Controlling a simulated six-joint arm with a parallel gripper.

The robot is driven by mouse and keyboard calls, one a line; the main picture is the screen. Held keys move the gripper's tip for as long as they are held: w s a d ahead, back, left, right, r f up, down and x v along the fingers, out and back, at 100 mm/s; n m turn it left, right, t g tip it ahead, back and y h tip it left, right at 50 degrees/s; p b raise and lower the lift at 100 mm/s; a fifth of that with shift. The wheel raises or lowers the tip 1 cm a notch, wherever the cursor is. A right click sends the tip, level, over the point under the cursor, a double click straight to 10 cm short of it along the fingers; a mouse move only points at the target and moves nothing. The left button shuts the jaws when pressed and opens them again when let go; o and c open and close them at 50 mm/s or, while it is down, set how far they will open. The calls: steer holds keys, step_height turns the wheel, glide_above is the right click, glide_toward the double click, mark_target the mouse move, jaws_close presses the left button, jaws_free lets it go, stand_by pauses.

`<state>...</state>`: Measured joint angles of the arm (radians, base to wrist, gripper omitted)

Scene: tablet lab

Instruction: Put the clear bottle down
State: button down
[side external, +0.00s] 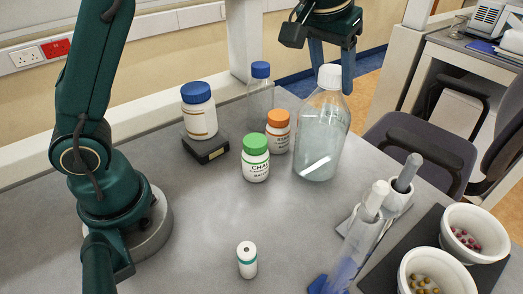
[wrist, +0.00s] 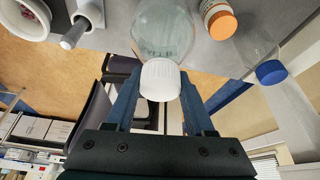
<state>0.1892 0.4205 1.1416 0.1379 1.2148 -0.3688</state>
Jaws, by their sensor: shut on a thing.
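The large clear bottle (side external: 322,135) has a white cap and stands upright at the back right of the grey bench in the side external view. My gripper (side external: 332,74) is above it, with its blue fingers shut on the white cap and neck. In the wrist view, the bottle (wrist: 163,30) shows cap first between the fingers of my gripper (wrist: 158,85). Its base is at or very near the bench top; I cannot tell whether it touches. A slimmer clear bottle with a blue cap (side external: 260,92) stands to its left.
An orange-capped jar (side external: 278,137) is close left of the held bottle, beside a green-capped jar (side external: 255,163). A blue-capped white jar (side external: 199,115) stands on a black block (side external: 206,148). A small vial (side external: 247,262) stands in front. Mortars (side external: 475,228) are at right. The middle front is mostly clear.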

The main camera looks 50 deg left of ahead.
steer(key=shift+f, duration=0.45)
steer(key=shift+c, duration=1.3)
jaws_free()
steer(key=shift+f, duration=0.1)
steer(key=v, duration=1.2)
